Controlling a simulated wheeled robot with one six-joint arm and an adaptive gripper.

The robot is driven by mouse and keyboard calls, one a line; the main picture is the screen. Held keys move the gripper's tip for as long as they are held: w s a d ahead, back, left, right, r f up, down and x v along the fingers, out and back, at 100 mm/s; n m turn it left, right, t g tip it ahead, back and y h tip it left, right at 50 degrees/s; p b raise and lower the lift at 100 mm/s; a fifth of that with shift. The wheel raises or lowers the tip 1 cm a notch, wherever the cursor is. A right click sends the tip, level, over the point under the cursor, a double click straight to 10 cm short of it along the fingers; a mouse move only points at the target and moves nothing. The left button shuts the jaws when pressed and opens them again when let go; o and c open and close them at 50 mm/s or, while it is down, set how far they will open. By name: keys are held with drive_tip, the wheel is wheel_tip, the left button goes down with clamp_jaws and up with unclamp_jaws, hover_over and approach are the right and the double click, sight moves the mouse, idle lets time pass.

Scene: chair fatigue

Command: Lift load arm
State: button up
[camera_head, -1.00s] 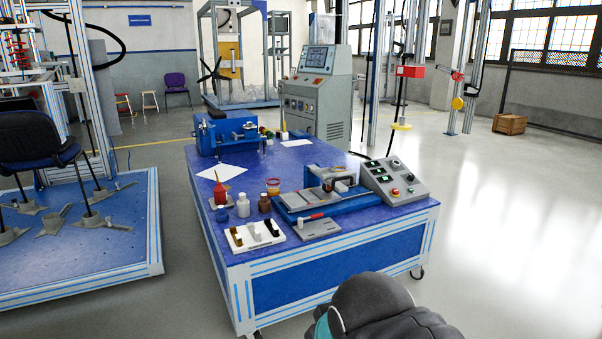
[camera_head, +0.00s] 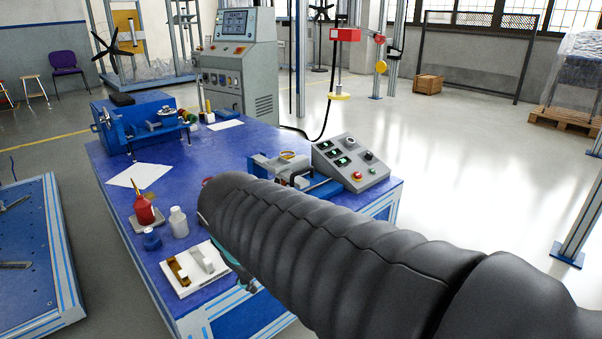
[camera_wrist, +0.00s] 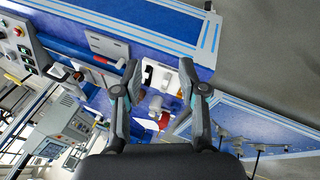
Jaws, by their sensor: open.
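My gripper (camera_wrist: 159,68) is open and empty in the wrist view, its two dark fingers spread apart over the workbench. In the head view my dark arm crosses the bench from the lower right and hides the gripper, apart from a bit of teal. I cannot tell for certain which part is the load arm. A red block (camera_head: 345,35) on an upright frame at the back, with a yellow disc (camera_head: 381,67) beside it, stands well apart from my gripper. The blue rig platform (camera_head: 40,270) shows at the left edge.
The blue workbench (camera_head: 215,150) holds a blue vise-like device (camera_head: 140,123), a red bottle (camera_head: 144,210), a white bottle (camera_head: 179,222), a white holder board (camera_head: 186,277) and a control box (camera_head: 350,163). A grey console (camera_head: 235,65) stands behind.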

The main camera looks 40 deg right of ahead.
drive_tip(key=w+d+n+g+h+b, duration=0.2)
drive_tip(key=w+d+n+h, duration=0.25)
drive_tip(key=w+d, duration=0.55)
drive_tip(key=n+h+b, duration=0.5)
drive_tip(key=n+h, duration=0.5)
drive_tip(key=n, duration=0.3)
approach(312, 167)
drive_tip(key=d, duration=0.2)
drive_tip(key=w+d, duration=0.1)
drive_tip(key=d, duration=0.4)
drive_tip(key=shift+w+f+b, duration=0.25)
drive_tip(key=shift+f+b, duration=0.05)
clamp_jaws()
